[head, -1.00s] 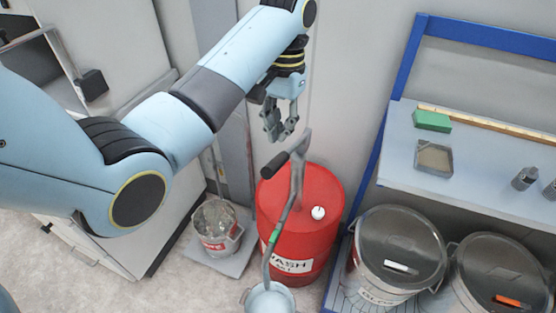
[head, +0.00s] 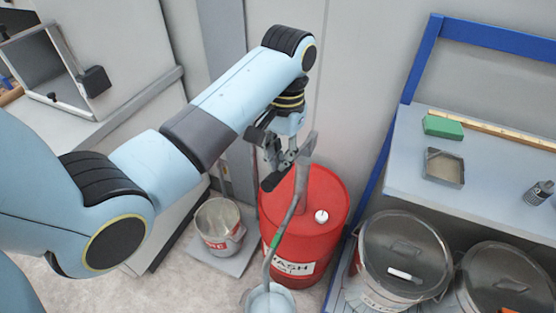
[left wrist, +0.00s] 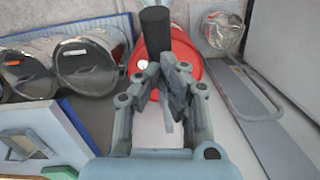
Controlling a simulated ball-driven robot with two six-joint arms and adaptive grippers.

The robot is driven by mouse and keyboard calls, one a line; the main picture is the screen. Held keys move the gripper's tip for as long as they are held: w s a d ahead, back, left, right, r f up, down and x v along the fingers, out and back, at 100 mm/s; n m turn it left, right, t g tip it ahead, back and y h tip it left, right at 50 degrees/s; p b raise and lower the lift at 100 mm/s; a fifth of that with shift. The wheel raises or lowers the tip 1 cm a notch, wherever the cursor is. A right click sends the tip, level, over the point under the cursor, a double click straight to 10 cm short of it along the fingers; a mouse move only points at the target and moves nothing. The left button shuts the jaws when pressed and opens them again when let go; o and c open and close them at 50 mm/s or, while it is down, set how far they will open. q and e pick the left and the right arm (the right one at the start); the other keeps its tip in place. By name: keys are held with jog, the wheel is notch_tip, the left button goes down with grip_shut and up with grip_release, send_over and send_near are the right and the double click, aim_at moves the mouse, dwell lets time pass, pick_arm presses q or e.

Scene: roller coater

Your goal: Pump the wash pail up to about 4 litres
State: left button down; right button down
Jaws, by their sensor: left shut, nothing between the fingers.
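The red drum (head: 328,215), labelled WASH, stands on the floor with a grey hand pump (head: 298,190) in its top. The pump's spout tube runs down into the light-blue pail (head: 269,301), cut off by the bottom edge. The level inside the pail cannot be read. My left gripper (head: 276,160) is shut and empty, above the drum's left side beside the pump lever. In the left wrist view the lever's black grip (left wrist: 155,32) lies just past my fingertips (left wrist: 160,72); contact cannot be told. The drum also shows there (left wrist: 183,48). My right gripper is out of view.
A metal can (head: 219,224) stands on a grey plate left of the drum. Lidded grey buckets (head: 405,250) stand right, under a blue-framed shelf (head: 400,165) with a green block (head: 443,127) and small items. A wall stands close behind the drum.

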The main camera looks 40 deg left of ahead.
pick_arm(q)
jog(key=shift+f+b, duration=0.6)
jog(key=shift+f, duration=1.6)
jog(key=shift+w+r, duration=0.2)
jog(key=shift+w, duration=0.05)
jog(key=shift+w+a+r+p, duration=0.1)
jog(key=shift+w+r+p, duration=0.15)
jog(key=shift+w, duration=0.3)
jog(key=shift+w+r+p, duration=0.1)
jog(key=shift+w+p, duration=0.1)
jog(key=shift+w, duration=0.55)
